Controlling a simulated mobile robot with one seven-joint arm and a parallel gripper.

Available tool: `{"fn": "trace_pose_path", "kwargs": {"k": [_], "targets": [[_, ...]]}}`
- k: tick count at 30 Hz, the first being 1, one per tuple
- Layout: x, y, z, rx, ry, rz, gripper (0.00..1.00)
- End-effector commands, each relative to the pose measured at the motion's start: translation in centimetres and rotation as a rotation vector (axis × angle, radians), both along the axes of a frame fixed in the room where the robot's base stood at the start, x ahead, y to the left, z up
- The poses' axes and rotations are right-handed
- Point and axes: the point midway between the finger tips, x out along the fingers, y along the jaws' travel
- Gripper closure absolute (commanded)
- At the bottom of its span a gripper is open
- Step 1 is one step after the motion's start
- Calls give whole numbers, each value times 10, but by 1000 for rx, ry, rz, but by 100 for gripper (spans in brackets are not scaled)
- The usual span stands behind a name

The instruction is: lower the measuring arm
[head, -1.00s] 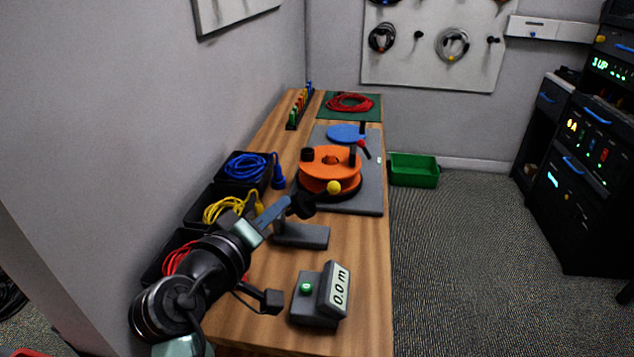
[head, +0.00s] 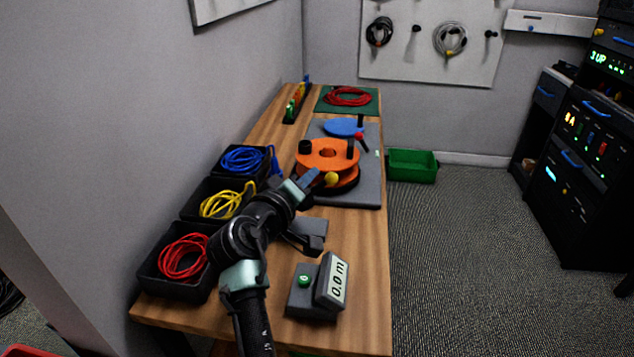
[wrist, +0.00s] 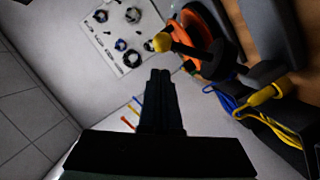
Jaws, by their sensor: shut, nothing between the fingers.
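The measuring arm shows in the wrist view as a dark lever (wrist: 195,52) with a yellow ball knob (wrist: 162,42) at its end. In the head view the knob (head: 331,179) appears in front of the orange reel (head: 327,155); my arm hides most of the lever. Its grey stand (head: 313,227) is partly covered. My gripper (head: 312,176) is shut and empty, its fingertips close to the knob. In the wrist view the fingertips (wrist: 160,73) lie just below the knob in the picture; I cannot tell whether they touch it.
A meter (head: 333,282) reading 0.0 m stands at the bench's near end. Black trays with blue, yellow and red cables (head: 182,257) line the left side by the wall. A green bin (head: 412,166) sits on the floor at right.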

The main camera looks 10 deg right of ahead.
Motion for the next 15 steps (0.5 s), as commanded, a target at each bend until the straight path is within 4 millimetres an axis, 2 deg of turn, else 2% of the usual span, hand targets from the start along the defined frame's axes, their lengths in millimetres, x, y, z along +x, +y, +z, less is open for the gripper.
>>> {"fn": "trace_pose_path", "kwargs": {"k": [6,15], "targets": [[3,-16,-11,0,0,0,100],[3,-18,-12,0,0,1,100]]}}
